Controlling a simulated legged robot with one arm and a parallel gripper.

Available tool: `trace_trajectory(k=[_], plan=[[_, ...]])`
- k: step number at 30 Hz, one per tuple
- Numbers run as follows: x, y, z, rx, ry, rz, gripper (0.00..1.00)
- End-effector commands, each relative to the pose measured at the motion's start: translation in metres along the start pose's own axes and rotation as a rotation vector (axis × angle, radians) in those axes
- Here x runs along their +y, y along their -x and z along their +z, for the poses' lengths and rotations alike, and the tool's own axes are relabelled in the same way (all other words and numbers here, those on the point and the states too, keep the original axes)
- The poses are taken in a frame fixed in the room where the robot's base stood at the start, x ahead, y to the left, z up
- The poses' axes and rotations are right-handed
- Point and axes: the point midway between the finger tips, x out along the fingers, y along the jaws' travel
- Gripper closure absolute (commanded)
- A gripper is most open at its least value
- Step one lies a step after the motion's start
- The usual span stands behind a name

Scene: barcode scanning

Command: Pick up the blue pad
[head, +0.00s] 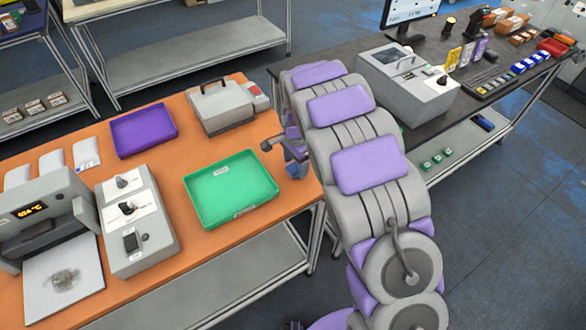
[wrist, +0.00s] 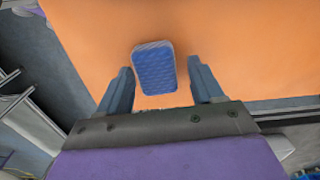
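The blue pad (wrist: 154,68) is a small rounded block with a textured blue face and a pale rim. In the wrist view it lies on the orange tabletop (wrist: 225,50). My gripper (wrist: 160,66) is open, with one dark finger on each side of the pad. Gaps show between the pad and both fingers, and the pad is a little closer to the left finger. The height of the fingers above the table is hard to tell. In the head view my gripper (head: 284,158) is over the right edge of the orange table, and my arm partly hides it.
A green tray (head: 230,190) lies just left of my gripper. A grey case (head: 222,108) and a purple tray (head: 143,130) stand behind it. Grey machines (head: 138,225) fill the table's left front. A dark table (head: 500,75) with equipment stands to the right.

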Motion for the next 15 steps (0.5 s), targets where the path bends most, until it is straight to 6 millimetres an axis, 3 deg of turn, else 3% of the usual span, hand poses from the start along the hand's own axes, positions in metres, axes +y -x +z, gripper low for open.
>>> trace_trajectory(k=[15], plan=[[-0.0035,-0.0014,0.0044,0.005,0.000,0.004,0.82]])
